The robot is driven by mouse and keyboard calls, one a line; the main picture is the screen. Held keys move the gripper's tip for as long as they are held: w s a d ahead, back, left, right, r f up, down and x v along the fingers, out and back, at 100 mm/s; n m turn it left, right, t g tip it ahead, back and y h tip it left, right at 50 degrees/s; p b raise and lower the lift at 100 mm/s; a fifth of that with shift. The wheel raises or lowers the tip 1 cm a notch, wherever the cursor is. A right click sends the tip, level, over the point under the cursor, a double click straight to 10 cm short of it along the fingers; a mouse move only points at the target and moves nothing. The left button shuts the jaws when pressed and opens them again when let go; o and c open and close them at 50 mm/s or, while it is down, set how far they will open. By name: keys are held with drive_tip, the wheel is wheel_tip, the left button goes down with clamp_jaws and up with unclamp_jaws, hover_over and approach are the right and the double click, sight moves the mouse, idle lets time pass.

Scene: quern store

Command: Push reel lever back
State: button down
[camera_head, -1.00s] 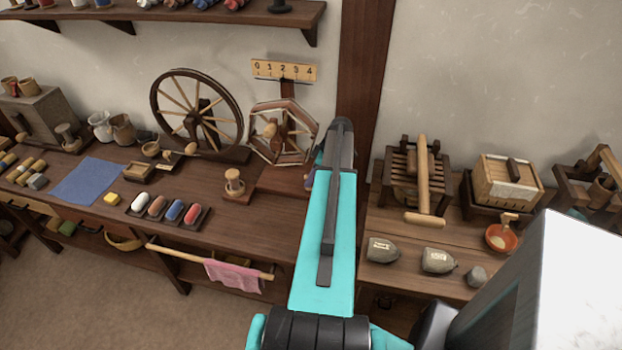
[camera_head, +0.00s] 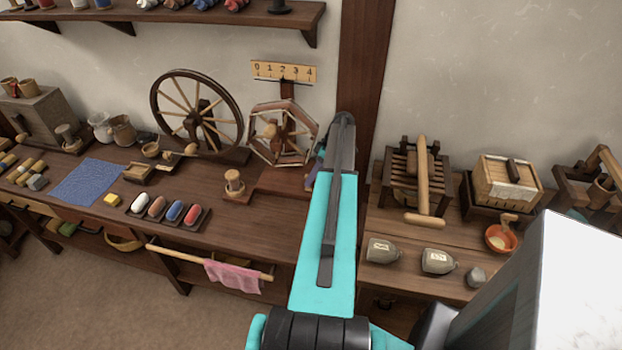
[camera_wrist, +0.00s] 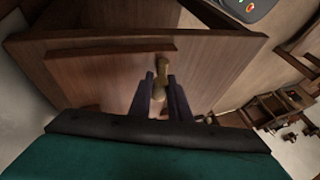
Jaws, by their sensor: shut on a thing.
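The reel (camera_head: 283,133) is a wooden octagonal wheel with a pale knob, standing on a brown base at the back of the bench. In the wrist view, a small light-brown lever (camera_wrist: 160,69) stands up from a brown wooden board (camera_wrist: 110,68). My gripper (camera_wrist: 162,82) has its two dark fingers on either side of the lever, shut on it. In the head view, my arm covers most of the gripper and the lever, just right of the reel.
A number board (camera_head: 285,71) hangs above the reel. A large spoked wheel (camera_head: 197,115) stands to its left, with a small wooden spool (camera_head: 233,184) in front. A dark post (camera_head: 367,75) rises behind my arm. A second bench with a press (camera_head: 416,175) lies to the right.

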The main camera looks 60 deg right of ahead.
drive_tip(key=shift+d+f+y, duration=0.15)
drive_tip(key=shift+d+y, duration=0.2)
drive_tip(key=shift+y, duration=0.35)
drive_tip(key=c, duration=1.7)
unclamp_jaws()
drive_tip(key=shift+o, duration=0.2)
drive_tip(key=b+v, duration=0.3)
drive_tip(key=v, duration=1)
drive_tip(key=shift+d+r, duration=0.15)
drive_tip(key=shift+r, duration=0.25)
drive_tip(key=shift+w+r, duration=0.1)
